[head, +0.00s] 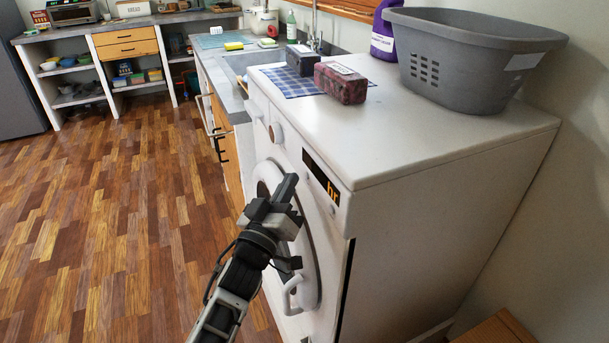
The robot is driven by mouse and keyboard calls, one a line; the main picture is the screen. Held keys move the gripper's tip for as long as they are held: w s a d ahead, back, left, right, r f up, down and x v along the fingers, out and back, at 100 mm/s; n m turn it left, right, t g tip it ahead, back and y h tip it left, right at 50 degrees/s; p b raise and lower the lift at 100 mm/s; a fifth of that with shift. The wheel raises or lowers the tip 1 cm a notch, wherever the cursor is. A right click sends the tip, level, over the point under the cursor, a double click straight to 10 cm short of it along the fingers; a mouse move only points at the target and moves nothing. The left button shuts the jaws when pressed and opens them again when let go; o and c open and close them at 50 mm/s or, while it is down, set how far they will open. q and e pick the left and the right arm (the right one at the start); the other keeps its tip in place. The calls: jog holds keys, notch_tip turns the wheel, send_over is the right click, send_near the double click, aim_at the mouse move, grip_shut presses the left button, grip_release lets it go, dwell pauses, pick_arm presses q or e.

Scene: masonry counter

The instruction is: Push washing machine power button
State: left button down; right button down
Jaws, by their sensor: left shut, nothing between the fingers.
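The white washing machine (430,215) stands at centre right, its front facing left. On its upper front are a black display with orange characters (321,177), a round knob (276,132) and small controls. I cannot make out which control is the power button. The round door (312,270) with its handle is below the panel. My left gripper (288,190) is shut and empty. In the picture it overlaps the door's upper part, just below and left of the display; I cannot tell whether it touches. My right gripper is not in view.
A grey basket (465,60), a purple bottle (384,35) and two dark boxes, one reddish (341,84), stand on the machine top. A counter with a sink (240,62) adjoins it behind. The wooden floor (120,220) at left is clear.

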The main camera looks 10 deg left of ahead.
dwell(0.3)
pick_arm(q)
jog(key=shift+d, duration=0.1)
jog(key=shift+w+d, duration=0.2)
jog(key=shift+d, duration=0.05)
jog(key=shift+d, duration=0.1)
dwell(0.4)
